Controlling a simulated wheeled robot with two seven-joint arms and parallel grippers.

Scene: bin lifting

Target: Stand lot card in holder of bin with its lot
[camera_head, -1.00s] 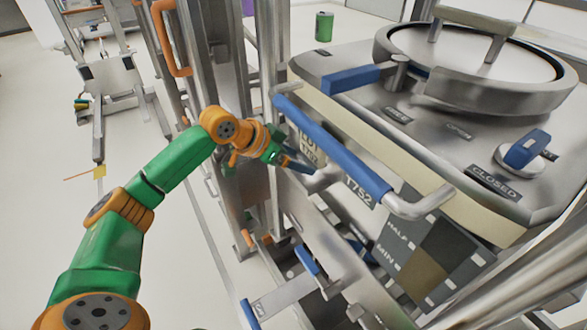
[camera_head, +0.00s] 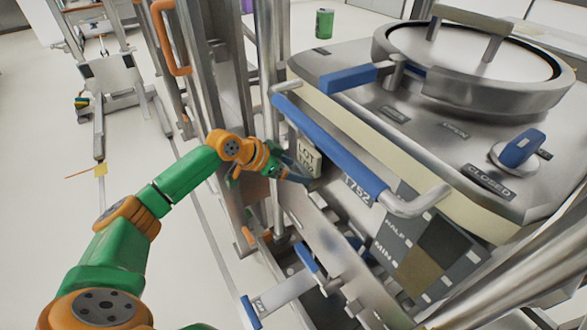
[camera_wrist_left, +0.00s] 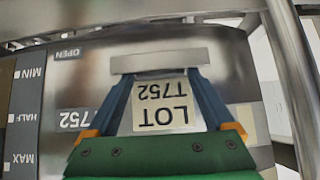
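The lot card (camera_head: 308,157), a pale plate reading LOT T752, is upright beside the bin's front; my left gripper's finger covers part of its lower line. My left gripper (camera_head: 293,172) is shut on the card, with one blue finger along each side in the left wrist view. There the card (camera_wrist_left: 161,105) appears upside down, its lower edge meeting a plain metal strip (camera_wrist_left: 165,60), apparently the holder. I cannot tell whether the card is inside it. The steel bin (camera_head: 440,130) carries a T752 label (camera_head: 357,189), also inverted in the wrist view (camera_wrist_left: 82,119). My right gripper is not in view.
A blue handle bar (camera_head: 330,145) runs along the bin's front edge, close above the card. Steel uprights (camera_head: 262,70) stand just behind my left forearm. A green can (camera_head: 324,23) stands at the back.

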